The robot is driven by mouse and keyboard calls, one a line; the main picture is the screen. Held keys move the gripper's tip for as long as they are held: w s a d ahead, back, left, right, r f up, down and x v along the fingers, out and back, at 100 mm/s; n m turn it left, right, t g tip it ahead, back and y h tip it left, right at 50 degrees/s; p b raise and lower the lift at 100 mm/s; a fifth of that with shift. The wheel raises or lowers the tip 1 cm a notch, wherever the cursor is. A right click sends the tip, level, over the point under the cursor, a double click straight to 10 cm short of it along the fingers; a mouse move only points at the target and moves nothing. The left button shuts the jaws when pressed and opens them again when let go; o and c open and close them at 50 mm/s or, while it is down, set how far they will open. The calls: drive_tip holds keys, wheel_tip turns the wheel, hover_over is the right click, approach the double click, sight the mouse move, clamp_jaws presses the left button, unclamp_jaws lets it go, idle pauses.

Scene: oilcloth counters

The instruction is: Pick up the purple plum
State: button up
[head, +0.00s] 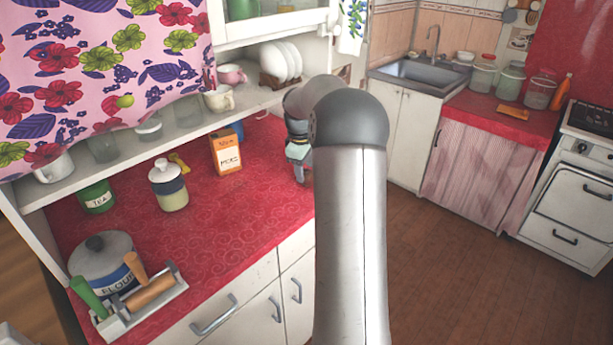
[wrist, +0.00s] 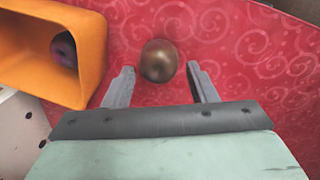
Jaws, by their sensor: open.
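A dark purple round fruit that looks like the plum (wrist: 64,49) lies inside an orange open-sided container (wrist: 88,60) at the left of the wrist view. My gripper (wrist: 161,70) is open and points down at the red counter, to the right of that container. A brown round object (wrist: 159,61) lies on the counter at the fingertips, in the gap between them; contact cannot be told. In the head view my gripper (head: 300,176) is partly hidden by my arm. The plum cannot be made out there.
An orange carton (head: 226,155) stands on the red counter (head: 240,195) left of my gripper. A lidded jar (head: 168,187), a green tea tin (head: 96,196) and a flour pot (head: 103,262) stand farther left. A shelf (head: 200,118) with cups overhangs the counter's back.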

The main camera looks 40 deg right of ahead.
sight(305, 171)
drive_tip(key=shift+w+d+f, duration=0.1)
drive_tip(key=shift+d+f, duration=0.05)
drive_tip(key=shift+f, duration=0.65)
drive_tip(key=shift+w+d+f, duration=0.1)
drive_tip(key=shift+f, duration=0.65)
drive_tip(key=c, duration=0.8)
drive_tip(key=shift+o, duration=0.2)
drive_tip(key=shift+r, duration=0.1)
